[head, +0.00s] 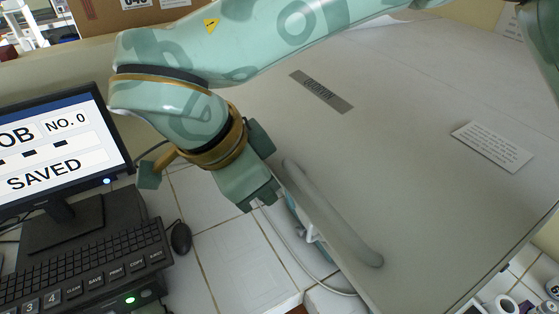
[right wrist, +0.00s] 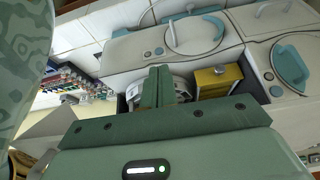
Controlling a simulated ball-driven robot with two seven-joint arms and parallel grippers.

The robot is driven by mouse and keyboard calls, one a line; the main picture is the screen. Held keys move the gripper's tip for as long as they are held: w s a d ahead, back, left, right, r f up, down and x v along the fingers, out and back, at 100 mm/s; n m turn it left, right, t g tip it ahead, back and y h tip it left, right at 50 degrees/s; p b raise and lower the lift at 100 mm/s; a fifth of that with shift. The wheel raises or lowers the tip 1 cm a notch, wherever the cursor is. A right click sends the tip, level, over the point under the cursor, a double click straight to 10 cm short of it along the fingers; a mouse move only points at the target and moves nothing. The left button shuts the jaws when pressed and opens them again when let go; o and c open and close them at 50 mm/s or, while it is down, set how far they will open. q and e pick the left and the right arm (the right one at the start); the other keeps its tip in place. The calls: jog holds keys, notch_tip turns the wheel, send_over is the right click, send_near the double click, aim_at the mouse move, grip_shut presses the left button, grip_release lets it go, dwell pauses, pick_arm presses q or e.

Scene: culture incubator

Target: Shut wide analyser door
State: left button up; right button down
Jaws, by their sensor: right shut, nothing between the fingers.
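The wide analyser door (head: 400,140) is a large pale grey panel filling the right half of the head view. It has a dark name plate and a long grey bar handle (head: 335,220) near its left edge. I cannot tell how far the door stands open. My right gripper (head: 262,197) is at that left edge, close by the handle's upper end; contact cannot be told. Its fingers are together and empty, and they also show in the right wrist view (right wrist: 160,88). My left gripper is not in view.
A monitor (head: 60,150), keyboard (head: 90,255) and mouse (head: 181,238) stand at the left on white tiles. A cardboard box (head: 120,15) is behind. The right wrist view shows white units with teal handles (right wrist: 195,35), a yellow box (right wrist: 217,80) and several small vials (right wrist: 75,83).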

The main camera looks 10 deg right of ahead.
jog(key=a+p+v, duration=0.1)
jog(key=v, duration=0.8)
jog(key=shift+s, duration=0.15)
